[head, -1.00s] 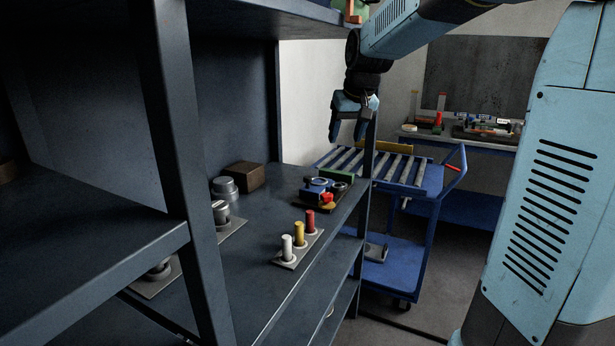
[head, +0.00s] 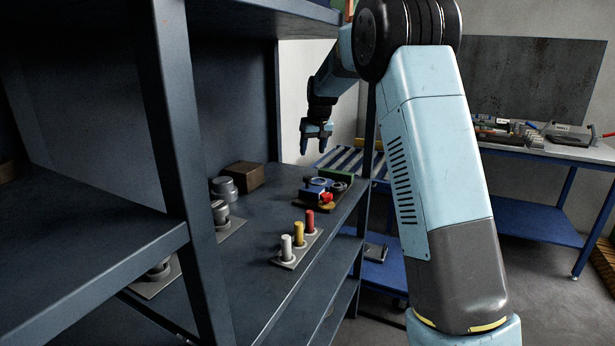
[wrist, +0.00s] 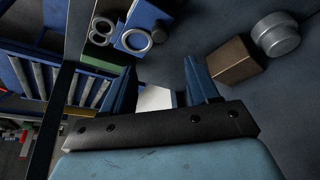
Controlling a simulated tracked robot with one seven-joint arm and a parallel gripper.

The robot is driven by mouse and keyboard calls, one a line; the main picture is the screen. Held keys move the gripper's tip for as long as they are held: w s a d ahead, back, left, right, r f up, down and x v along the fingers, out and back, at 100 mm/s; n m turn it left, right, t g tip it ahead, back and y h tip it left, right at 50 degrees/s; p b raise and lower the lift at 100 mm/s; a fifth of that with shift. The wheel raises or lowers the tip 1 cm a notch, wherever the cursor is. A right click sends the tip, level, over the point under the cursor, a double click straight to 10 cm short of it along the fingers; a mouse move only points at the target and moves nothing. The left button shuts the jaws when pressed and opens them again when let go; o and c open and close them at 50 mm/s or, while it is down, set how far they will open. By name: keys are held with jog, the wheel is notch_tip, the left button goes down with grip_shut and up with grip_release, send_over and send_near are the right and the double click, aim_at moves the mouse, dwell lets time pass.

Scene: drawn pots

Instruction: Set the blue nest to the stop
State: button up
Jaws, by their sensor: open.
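The blue nest (head: 319,185) is a small blue block with a ring-shaped opening, on a dark board at the far right of the shelf. In the wrist view the blue nest (wrist: 141,27) lies at the top, beyond my fingertips, with a pale ring on it. My gripper (head: 317,145) is open and empty, above and apart from the nest, fingers pointing down. A green block (head: 337,174) lies behind the nest and a red knob (head: 327,198) in front. I cannot tell which part is the stop.
White, yellow and red pegs (head: 298,234) stand on a plate near the shelf's front edge. A brown box (head: 244,175) and a grey round pot (head: 224,189) stand at the back left. A shelf post (head: 368,130) rises close to my gripper. A blue roller cart (head: 345,160) stands beyond.

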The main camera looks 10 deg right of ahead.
aim_at(308, 177)
jog(key=x, duration=1.3)
jog(key=shift+f, duration=0.15)
grip_shut()
dwell(0.3)
